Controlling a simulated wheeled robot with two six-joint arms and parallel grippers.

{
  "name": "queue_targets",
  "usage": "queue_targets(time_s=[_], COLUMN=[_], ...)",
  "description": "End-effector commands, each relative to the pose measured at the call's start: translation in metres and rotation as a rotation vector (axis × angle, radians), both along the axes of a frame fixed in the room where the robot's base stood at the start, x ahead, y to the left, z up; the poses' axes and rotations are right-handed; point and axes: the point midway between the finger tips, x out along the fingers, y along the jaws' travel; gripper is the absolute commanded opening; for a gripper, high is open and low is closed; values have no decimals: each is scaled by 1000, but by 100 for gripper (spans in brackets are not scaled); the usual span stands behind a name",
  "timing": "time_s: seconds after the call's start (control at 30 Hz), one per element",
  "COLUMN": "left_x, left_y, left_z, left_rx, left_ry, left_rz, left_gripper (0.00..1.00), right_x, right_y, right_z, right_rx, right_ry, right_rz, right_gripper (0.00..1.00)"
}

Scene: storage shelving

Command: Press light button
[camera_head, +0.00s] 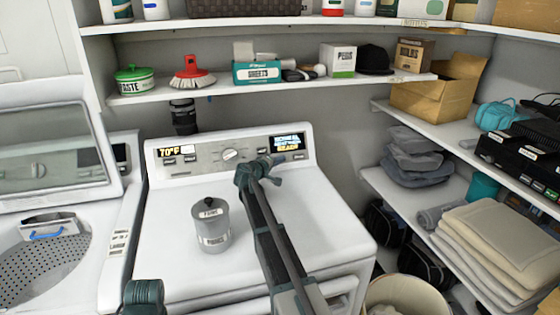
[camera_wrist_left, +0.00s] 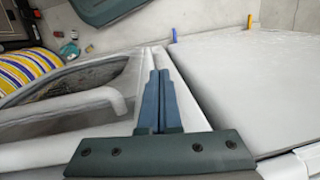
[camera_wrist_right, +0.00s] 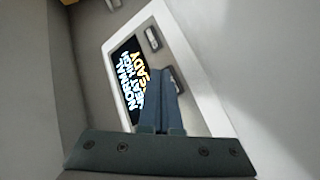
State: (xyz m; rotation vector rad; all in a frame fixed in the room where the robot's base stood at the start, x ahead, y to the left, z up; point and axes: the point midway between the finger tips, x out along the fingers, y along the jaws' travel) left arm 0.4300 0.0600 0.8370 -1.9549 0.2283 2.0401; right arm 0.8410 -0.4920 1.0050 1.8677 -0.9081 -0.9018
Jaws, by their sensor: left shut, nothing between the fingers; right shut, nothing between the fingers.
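A white dryer (camera_head: 315,215) has a control panel with two displays, a central knob (camera_head: 229,155) and small dark buttons; their labels are too small to read. Two buttons (camera_head: 169,161) (camera_head: 190,158) sit under the left display. My right gripper (camera_head: 297,156) is shut and empty at the panel's right side, below the right display (camera_head: 288,142). The right wrist view shows its fingertips (camera_wrist_right: 156,70) beside the nearer button (camera_wrist_right: 174,80), with a farther button (camera_wrist_right: 153,38) beyond; contact cannot be told. My left gripper (camera_wrist_left: 160,72) is shut and empty.
A grey canister (camera_head: 211,225) stands on the dryer top, left of my right arm. A washer with its lid open (camera_head: 55,150) is at the left. Shelves with boxes, bottles and folded cloth (camera_head: 500,240) line the back and right.

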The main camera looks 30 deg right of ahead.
Motion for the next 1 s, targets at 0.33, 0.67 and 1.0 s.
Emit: queue_targets(time_s=[0.33, 0.67, 1.0], left_x=[0, 0, 0], left_y=[0, 0, 0], left_z=[0, 0, -4], left_rx=[0, 0, 0], left_ry=[0, 0, 0], left_rz=[0, 0, 0], left_gripper=[0, 0, 0], right_x=[0, 1, 8], right_y=[0, 0, -2], right_z=[0, 0, -4], right_rx=[0, 0, 0], right_ry=[0, 0, 0], right_rz=[0, 0, 0], right_gripper=[0, 0, 0])
